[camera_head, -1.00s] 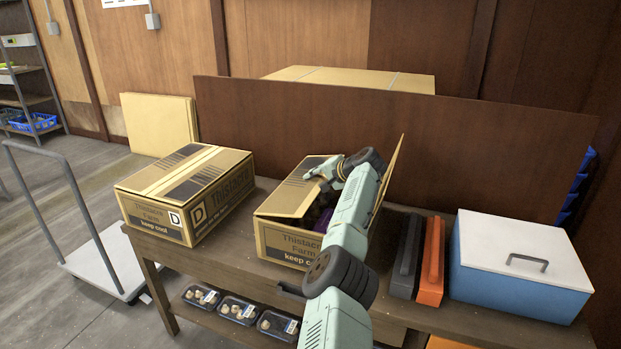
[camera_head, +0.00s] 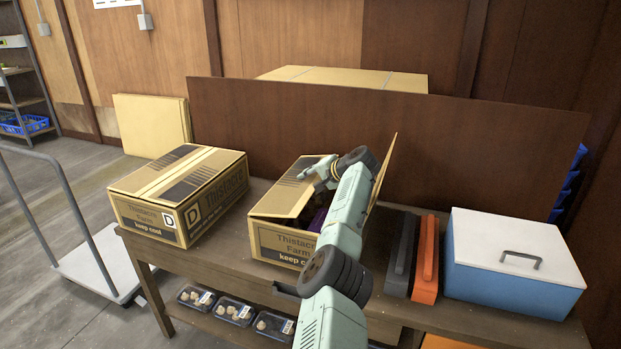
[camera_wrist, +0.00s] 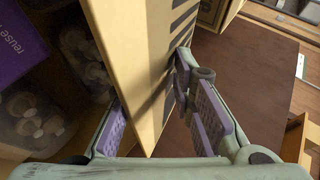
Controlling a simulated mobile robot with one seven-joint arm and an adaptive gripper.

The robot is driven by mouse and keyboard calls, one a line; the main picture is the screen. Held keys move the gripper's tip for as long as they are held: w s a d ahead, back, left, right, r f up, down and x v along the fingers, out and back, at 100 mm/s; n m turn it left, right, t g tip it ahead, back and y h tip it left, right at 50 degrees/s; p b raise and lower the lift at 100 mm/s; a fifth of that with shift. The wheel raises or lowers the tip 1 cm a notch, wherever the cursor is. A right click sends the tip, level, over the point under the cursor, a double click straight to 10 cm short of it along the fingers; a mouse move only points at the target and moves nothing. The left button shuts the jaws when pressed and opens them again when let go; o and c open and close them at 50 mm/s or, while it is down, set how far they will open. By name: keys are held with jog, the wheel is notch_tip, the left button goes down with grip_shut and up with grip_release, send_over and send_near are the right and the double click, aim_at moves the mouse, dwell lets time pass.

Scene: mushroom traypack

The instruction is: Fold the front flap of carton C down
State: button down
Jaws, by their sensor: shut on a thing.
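The open carton (camera_head: 281,247) stands on the bench in the middle of the head view; its letter is hidden. Its striped flap (camera_head: 281,199) on the left slopes over the opening, and another flap (camera_head: 384,165) stands up on the right. My gripper (camera_head: 320,180) reaches across the opening to the striped flap's edge. In the wrist view my gripper (camera_wrist: 155,122) has one finger on each side of the flap (camera_wrist: 140,60) and is shut on it. Packed mushrooms (camera_wrist: 40,120) and a purple label (camera_wrist: 20,45) show inside. My arm hides part of the carton.
A closed carton marked D (camera_head: 183,200) stands to the left. A dark grey case (camera_head: 401,260), an orange case (camera_head: 426,262) and a blue box with a white lid (camera_head: 510,288) stand to the right. Mushroom trays (camera_head: 233,310) lie on the lower shelf. A brown panel (camera_head: 450,140) rises behind.

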jog(key=shift+s+a+f, duration=0.1)
jog(key=shift+f, duration=0.4)
jog(key=shift+s+a+f, duration=0.1)
jog(key=shift+f, duration=0.35)
jog(key=c, duration=1.8)
grip_release()
jog(key=shift+f, duration=0.1)
jog(key=shift+c, duration=0.2)
jog(key=shift+w+f, duration=0.1)
jog(key=shift+w, duration=0.05)
jog(key=shift+a+r, duration=0.1)
jog(key=shift+r, duration=0.15)
jog(key=shift+d+p, duration=0.45)
jog(key=shift+p, duration=0.1)
jog(key=shift+s+d+r+p, duration=0.1)
jog(key=shift+s+d+p, duration=1.25)
jog(key=shift+d, duration=0.25)
jog(key=shift+s+d+r+p, duration=0.1)
jog(key=shift+s+d+p, duration=0.95)
jog(key=shift+s+d, duration=0.35)
jog(key=shift+s+d+r+p, duration=0.1)
jog(key=shift+s+d+p, duration=1)
jog(key=shift+d, duration=0.5)
jog(key=shift+r, duration=0.15)
